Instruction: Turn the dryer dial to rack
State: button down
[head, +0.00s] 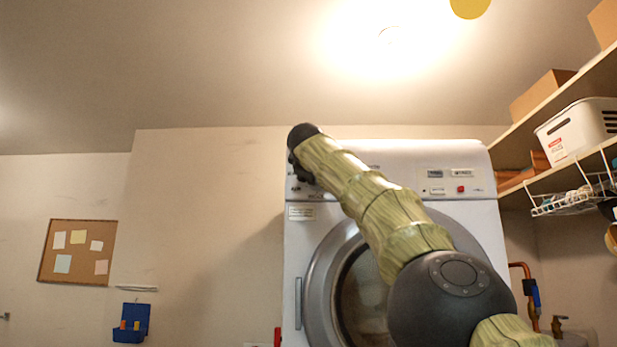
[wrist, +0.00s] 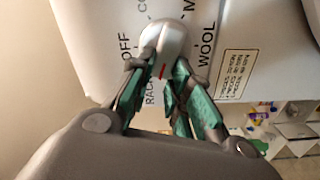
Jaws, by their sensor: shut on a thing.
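The dryer (head: 470,222) stands ahead in the head view, a white machine with a round door. Its dial (wrist: 163,40) is a silver-grey knob with a red mark near its lower end in the wrist view. Around it I read OFF, WOOL and a partly hidden RACK (wrist: 150,93); other labels are cut off. The red mark is at the lower side, close to RACK. My gripper (wrist: 160,74) is shut on the dial, a green-padded finger on each side. In the head view my arm covers the dial.
A shelf (head: 575,83) with boxes, a white basket (head: 578,130) and a wire rack (head: 570,200) is at right. A corkboard (head: 77,252) and a blue wall box (head: 131,323) are at left. The wall left of the dryer is mostly bare.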

jog(key=shift+m, duration=1.1)
jog(key=c, duration=1.3)
grip_release()
jog(key=shift+d+r, duration=0.1)
jog(key=shift+s+r, duration=0.2)
jog(key=shift+s+f, duration=0.2)
jog(key=shift+s, duration=5.55)
